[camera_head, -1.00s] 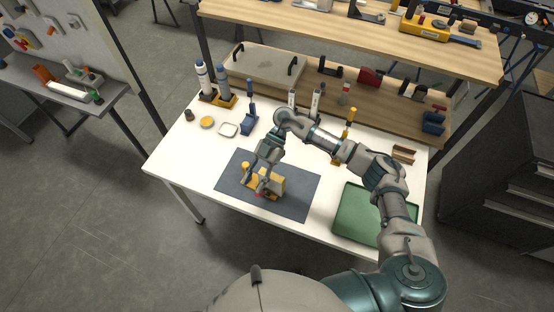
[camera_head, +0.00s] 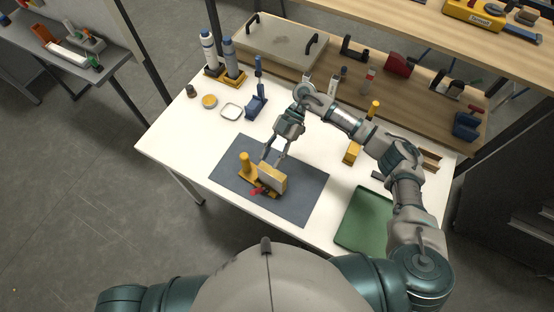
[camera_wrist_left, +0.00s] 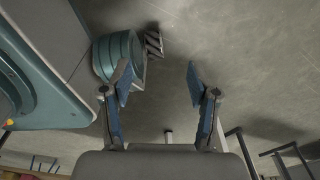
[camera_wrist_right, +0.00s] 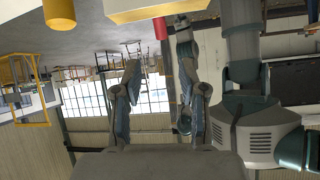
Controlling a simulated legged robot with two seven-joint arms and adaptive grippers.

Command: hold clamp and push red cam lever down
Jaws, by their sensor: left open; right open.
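The yellow clamp (camera_head: 270,178) sits on the dark grey mat (camera_head: 309,189) on the white table, with an upright yellow post at its left. The red cam lever (camera_head: 256,191) sticks out low at its front. My right gripper (camera_head: 272,160) is open and empty just behind and above the clamp, apart from it as far as I can tell. In the right wrist view, my open right fingers (camera_wrist_right: 158,82) show, with yellow clamp parts (camera_wrist_right: 150,8) and the red lever (camera_wrist_right: 160,28) at the top. My left gripper (camera_wrist_left: 158,80) is open and empty over the floor, outside the head view.
A green tray (camera_head: 365,220) lies at the table's right front. A raised wooden shelf (camera_head: 400,95) edges the back. The table's left front is clear.

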